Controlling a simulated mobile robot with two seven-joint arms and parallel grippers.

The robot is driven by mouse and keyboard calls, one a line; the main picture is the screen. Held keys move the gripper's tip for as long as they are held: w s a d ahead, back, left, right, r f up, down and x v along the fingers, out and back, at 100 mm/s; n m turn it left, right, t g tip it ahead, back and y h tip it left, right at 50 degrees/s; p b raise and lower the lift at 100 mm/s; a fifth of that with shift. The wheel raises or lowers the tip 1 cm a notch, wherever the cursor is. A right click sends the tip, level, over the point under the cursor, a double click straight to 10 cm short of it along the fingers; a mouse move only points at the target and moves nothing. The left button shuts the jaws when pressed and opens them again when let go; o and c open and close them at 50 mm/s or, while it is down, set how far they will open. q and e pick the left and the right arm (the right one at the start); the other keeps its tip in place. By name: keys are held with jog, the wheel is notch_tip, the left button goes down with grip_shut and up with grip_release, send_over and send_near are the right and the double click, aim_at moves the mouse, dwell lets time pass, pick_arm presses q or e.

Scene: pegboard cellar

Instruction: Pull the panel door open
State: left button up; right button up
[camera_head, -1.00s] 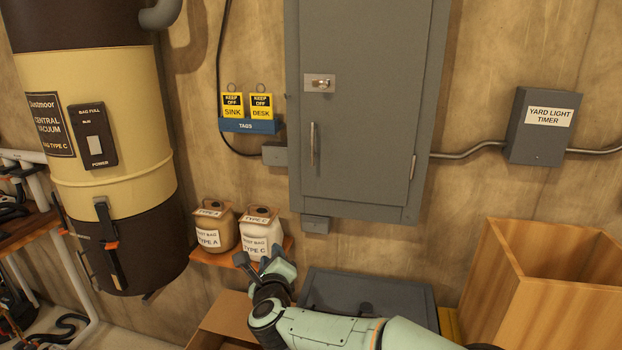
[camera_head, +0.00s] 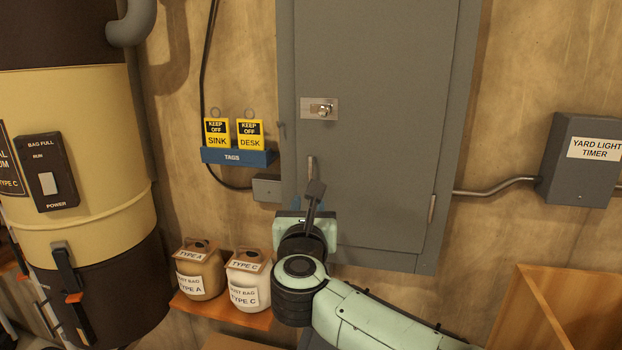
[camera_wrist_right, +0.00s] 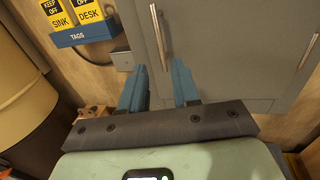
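The grey panel door (camera_head: 385,110) is shut in its wall cabinet. Its upright metal handle (camera_head: 311,167) is near the door's left edge, its lower part hidden behind my right gripper (camera_head: 308,196) in the head view. A silver latch plate (camera_head: 319,109) sits above the handle. In the right wrist view, the handle (camera_wrist_right: 161,38) stands ahead of my right gripper (camera_wrist_right: 160,82). The blue fingers are apart, one to each side of the handle's lower end in the picture, with nothing between them that I can see gripped. My left gripper is not in view.
A blue tag holder (camera_head: 236,157) with two yellow tags hangs left of the cabinet. Two dust-bag jugs stand on a small shelf (camera_head: 225,311) below.

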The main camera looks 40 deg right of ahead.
jog(key=p+x, duration=0.3)
jog(key=x, duration=0.9)
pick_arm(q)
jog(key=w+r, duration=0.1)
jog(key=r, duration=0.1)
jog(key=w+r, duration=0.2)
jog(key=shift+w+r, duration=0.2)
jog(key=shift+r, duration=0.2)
pick_arm(e)
grip_shut()
